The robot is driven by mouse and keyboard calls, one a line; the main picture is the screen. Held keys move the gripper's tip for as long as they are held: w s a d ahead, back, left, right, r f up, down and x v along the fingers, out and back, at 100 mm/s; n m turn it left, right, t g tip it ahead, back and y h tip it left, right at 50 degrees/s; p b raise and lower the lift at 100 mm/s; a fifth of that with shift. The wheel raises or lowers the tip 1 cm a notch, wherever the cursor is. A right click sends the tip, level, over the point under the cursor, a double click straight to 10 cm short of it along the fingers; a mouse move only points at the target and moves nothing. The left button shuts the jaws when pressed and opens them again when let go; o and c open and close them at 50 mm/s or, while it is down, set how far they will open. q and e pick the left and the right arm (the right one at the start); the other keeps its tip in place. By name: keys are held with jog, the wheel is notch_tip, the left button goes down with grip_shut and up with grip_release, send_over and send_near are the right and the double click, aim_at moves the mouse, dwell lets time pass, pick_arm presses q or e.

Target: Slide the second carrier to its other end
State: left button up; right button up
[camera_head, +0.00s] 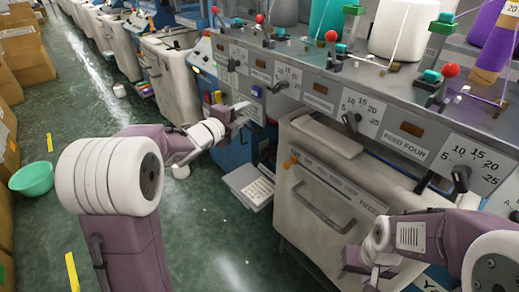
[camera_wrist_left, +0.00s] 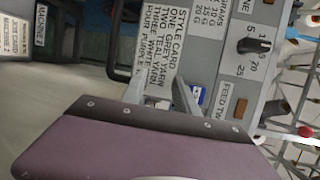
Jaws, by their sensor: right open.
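Upright red-knobbed fittings with teal tops line the top of the grey machine row in the head view, one at the right (camera_head: 442,85) and one further left (camera_head: 335,50). I cannot tell which part is the second carrier. My left gripper (camera_head: 240,114) is beside the blue machine front, below the row's dial panel. In the left wrist view its two fingers (camera_wrist_left: 160,95) are apart with nothing visible between them, in front of a style card (camera_wrist_left: 165,40). My right gripper (camera_head: 374,272) is low, in front of the white machine front, away from the fittings.
Yarn cones (camera_head: 403,28) stand on top of the row, with thin threads running down. Dials (camera_head: 352,120) and a label "FEED FOUR" (camera_head: 403,146) are on the front panel. A green bowl (camera_head: 32,178) is on the floor at left.

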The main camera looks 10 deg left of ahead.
pick_arm(q)
jog(key=b, duration=0.5)
send_near(246, 124)
jog(key=d, duration=0.1)
jog(key=shift+n+y, duration=0.4)
jog(key=shift+y, duration=0.1)
jog(key=x, duration=1)
jog(key=shift+a+f, duration=0.15)
jog(key=shift+f, duration=0.1)
grip_shut()
pick_arm(e)
notch_tip(246, 124, down, 8)
jog(key=shift+f, duration=0.25)
